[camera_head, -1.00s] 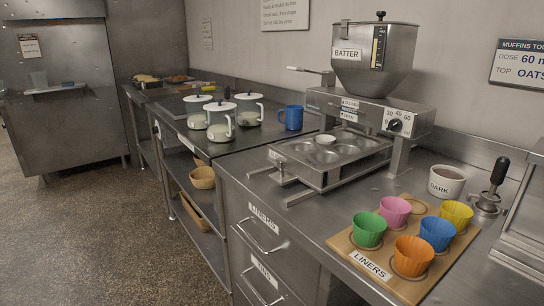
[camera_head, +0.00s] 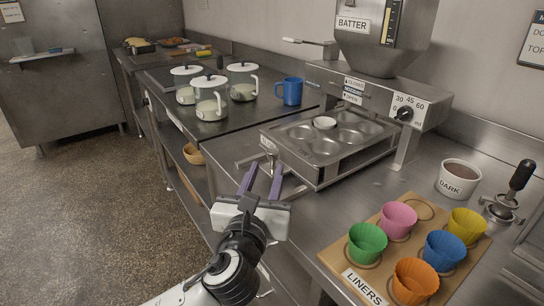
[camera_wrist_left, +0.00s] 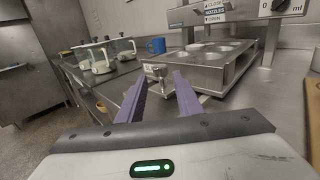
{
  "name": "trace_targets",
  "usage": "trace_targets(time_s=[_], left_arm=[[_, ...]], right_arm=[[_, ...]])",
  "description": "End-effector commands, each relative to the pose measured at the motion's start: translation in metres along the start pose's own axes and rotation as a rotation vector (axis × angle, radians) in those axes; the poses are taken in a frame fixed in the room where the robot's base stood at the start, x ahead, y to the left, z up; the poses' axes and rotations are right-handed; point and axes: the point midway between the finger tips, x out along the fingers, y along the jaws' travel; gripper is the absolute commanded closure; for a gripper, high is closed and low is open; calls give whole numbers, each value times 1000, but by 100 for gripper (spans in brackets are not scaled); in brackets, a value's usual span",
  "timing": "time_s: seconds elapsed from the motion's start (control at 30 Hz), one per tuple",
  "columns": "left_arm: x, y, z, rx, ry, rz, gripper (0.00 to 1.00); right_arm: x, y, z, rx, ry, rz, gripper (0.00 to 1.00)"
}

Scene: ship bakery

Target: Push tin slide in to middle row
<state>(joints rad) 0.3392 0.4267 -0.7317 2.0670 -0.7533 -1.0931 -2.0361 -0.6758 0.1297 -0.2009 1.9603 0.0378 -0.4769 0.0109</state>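The muffin tin (camera_head: 323,146) sits on a slide under the batter depositor, with one white liner (camera_head: 324,122) in a back cup. The slide frame (camera_head: 318,181) has a small knob at its front left, clearest in the left wrist view (camera_wrist_left: 157,71). My left gripper (camera_head: 262,180) is open and empty, with two purple fingers pointing toward the slide's front left end. In the left wrist view its fingers (camera_wrist_left: 158,97) are spread, with the knob beyond and between them, apart from it. My right gripper is not in view.
The batter depositor (camera_head: 378,85) stands over the tin.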

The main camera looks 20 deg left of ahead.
Motion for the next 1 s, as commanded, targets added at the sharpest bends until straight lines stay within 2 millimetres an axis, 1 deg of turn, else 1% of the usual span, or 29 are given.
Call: trace_targets(time_s=[0.03, 0.1, 0.2, 0.3, 0.47, 0.7, 0.73, 0.87, 0.9, 0.93, 1.0], left_arm=[[12, 1, 1, -1, -2, 3, 68], [24, 1, 0, -1, -2, 2, 68], [40, 1, 0, -2, 0, 2, 68], [52, 0, 0, -2, 0, 1, 68], [61, 0, 0, -2, 1, 0, 68], [62, 0, 0, -2, 1, 0, 68], [61, 0, 0, -2, 1, 0, 69], [61, 0, 0, -2, 1, 0, 91], [61, 0, 0, -2, 1, 0, 98], [61, 0, 0, -2, 1, 0, 100], [61, 0, 0, -2, 1, 0, 100]], right_arm=[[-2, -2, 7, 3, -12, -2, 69], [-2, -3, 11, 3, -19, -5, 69], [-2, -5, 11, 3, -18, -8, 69], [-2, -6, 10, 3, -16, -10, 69], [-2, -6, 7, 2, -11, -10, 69], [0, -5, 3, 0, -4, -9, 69], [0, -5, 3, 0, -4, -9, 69], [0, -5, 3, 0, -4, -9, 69], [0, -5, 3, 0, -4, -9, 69], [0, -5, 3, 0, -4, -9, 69], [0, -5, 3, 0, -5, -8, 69]])
